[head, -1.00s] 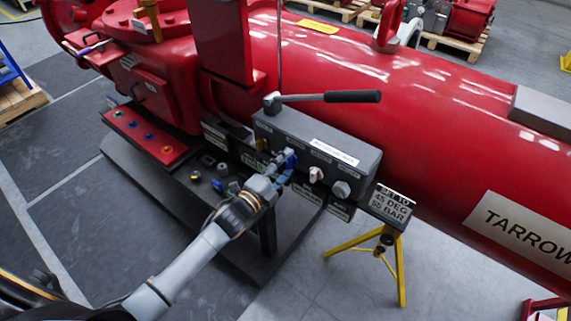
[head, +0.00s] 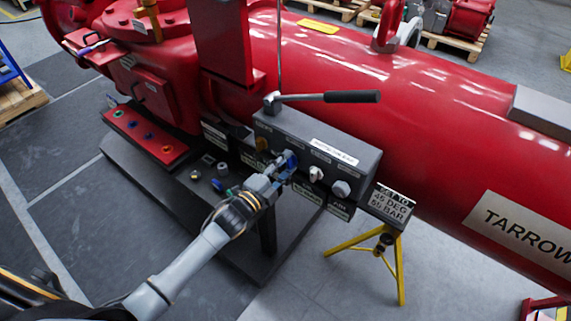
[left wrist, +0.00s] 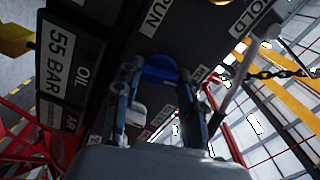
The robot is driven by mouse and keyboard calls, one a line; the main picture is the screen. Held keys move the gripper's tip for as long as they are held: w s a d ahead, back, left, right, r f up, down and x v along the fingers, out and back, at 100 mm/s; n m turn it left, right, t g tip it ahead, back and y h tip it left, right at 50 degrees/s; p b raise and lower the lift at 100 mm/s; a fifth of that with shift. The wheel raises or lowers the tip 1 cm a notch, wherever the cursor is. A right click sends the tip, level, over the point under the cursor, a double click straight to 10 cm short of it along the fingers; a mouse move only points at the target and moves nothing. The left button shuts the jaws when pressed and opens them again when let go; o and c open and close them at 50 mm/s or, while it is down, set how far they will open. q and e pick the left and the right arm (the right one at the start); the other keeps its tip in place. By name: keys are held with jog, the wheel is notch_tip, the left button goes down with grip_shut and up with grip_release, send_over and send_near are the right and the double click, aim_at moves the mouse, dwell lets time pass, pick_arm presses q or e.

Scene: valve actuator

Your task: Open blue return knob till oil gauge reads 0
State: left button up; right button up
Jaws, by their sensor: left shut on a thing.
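The blue knob (head: 291,158) sits on the front of the dark grey control box (head: 350,167), partly hidden by my left gripper. My left gripper (head: 281,170) reaches it from the lower left and is shut on it. In the left wrist view, the blue knob (left wrist: 160,68) shows between the two dark fingers of the gripper (left wrist: 158,88), near their tips. A label reading OIL and 55 BAR (left wrist: 62,60) is at the left there. My right gripper is not in view.
A brass knob (head: 262,144), a white knob (head: 316,173) and a grey knob (head: 341,188) flank the blue one. A black-handled lever (head: 345,97) lies over the box. A sign (head: 391,205) stands on a yellow tripod (head: 400,270) to the right.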

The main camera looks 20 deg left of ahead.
pick_arm(q)
jog(key=n, duration=0.3)
jog(key=shift+n, duration=0.3)
jog(key=n+p, duration=0.1)
jog(key=n, duration=0.2)
jog(key=shift+n, duration=0.3)
jog(key=n, duration=0.3)
jog(key=shift+n, duration=2)
jog(key=shift+f+n, duration=0.1)
jog(key=shift+n, duration=0.2)
jog(key=o, duration=1.2)
jog(key=shift+c, duration=0.2)
